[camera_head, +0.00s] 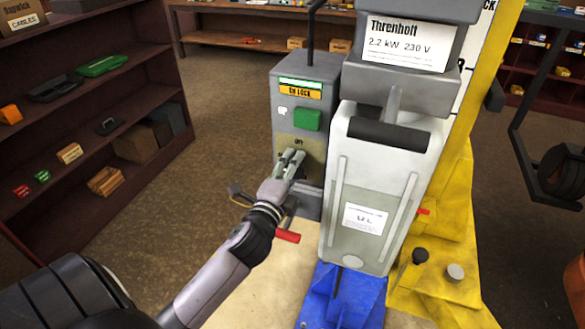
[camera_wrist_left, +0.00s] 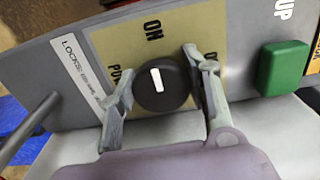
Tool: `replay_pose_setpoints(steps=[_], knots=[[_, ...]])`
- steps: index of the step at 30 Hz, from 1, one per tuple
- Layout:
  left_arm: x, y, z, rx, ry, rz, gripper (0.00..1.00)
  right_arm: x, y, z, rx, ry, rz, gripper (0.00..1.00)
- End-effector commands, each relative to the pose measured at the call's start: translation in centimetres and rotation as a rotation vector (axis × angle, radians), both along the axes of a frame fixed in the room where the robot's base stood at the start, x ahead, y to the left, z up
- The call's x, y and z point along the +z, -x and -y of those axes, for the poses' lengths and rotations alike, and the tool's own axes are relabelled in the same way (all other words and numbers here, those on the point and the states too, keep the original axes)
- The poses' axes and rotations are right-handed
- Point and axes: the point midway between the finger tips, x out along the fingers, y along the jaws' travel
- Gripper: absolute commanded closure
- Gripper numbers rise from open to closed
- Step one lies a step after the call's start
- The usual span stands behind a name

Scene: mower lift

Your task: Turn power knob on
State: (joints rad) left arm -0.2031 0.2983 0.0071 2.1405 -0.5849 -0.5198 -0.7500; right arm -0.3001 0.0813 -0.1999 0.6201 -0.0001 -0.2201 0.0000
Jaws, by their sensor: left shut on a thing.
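The power knob (camera_wrist_left: 163,88) is round and black with a white pointer line, on a beige label plate (camera_wrist_left: 120,45) on the grey control box. In the left wrist view its line lies nearly upright, towards the word ON above it. OFF is partly hidden by a finger. My left gripper (camera_wrist_left: 160,82) has one finger on each side of the knob and is shut on it. In the head view my left gripper (camera_head: 289,163) is at the lower front of the control box (camera_head: 290,80) and hides the knob. My right gripper is not in view.
A green button (camera_head: 307,119) sits above the plate; it also shows in the wrist view (camera_wrist_left: 284,68). A lever with a red grip (camera_head: 287,235) is just below my left wrist. The white and grey motor unit (camera_head: 370,180) and yellow column (camera_head: 455,220) stand right of the box.

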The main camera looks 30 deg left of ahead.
Motion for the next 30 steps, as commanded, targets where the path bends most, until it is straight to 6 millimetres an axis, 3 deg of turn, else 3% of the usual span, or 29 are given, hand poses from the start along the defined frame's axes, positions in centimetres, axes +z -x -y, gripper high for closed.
replay_pose_setpoints(steps=[16,17,24,30], knots=[[-0.12,0.01,-0.01,0.0,0.025,0.003,0.84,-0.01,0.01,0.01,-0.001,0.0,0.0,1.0],[-0.12,0.01,-0.01,0.0,0.025,0.003,0.54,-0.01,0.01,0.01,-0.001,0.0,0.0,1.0],[-0.08,0.0,0.0,0.0,0.023,0.003,0.38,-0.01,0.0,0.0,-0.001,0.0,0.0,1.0],[-0.05,0.0,0.0,0.0,0.022,0.004,0.37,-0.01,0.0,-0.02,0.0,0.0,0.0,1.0]])
